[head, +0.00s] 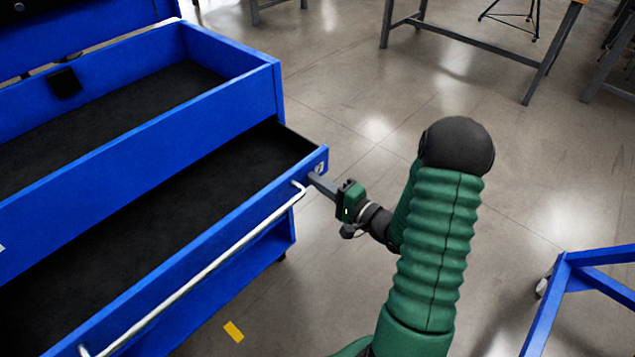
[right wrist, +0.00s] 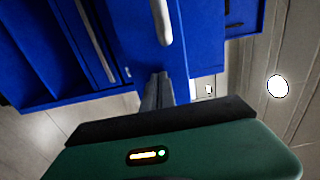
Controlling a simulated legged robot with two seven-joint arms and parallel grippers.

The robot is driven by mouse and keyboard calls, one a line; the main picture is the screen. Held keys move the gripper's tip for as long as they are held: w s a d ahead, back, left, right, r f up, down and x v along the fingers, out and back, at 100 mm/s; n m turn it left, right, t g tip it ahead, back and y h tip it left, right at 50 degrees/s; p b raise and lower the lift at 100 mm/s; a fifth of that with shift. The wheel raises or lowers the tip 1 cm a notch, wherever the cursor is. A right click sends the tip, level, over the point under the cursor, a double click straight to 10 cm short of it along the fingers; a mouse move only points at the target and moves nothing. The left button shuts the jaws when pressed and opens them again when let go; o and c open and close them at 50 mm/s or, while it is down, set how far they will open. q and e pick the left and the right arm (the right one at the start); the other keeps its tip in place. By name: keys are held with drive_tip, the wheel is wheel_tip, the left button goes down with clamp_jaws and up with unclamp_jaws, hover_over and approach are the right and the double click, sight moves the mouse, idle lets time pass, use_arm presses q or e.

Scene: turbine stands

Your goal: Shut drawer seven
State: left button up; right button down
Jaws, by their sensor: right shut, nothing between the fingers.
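A blue tool cabinet fills the left of the head view. Its lower drawer (head: 222,237) is pulled out, with a black lining and a silver bar handle (head: 205,270) along its front. I cannot read a number seven on it. My right gripper (head: 313,180) is shut and empty at the right end of the drawer front, beside the handle's end. In the right wrist view the fingers (right wrist: 157,92) point at the blue front, with the handle (right wrist: 161,22) just beyond them. I cannot tell whether the fingertips touch the front. My left gripper is not in view.
The cabinet's open top compartment (head: 228,87) stands above the drawer. A blue frame (head: 545,310) on a caster is at the lower right. Grey-legged tables (head: 465,40) stand at the back. A yellow mark (head: 234,331) lies on the floor.

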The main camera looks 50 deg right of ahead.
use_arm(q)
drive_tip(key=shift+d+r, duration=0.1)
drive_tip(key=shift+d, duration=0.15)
use_arm(e)
drive_tip(key=shift+d, duration=0.2)
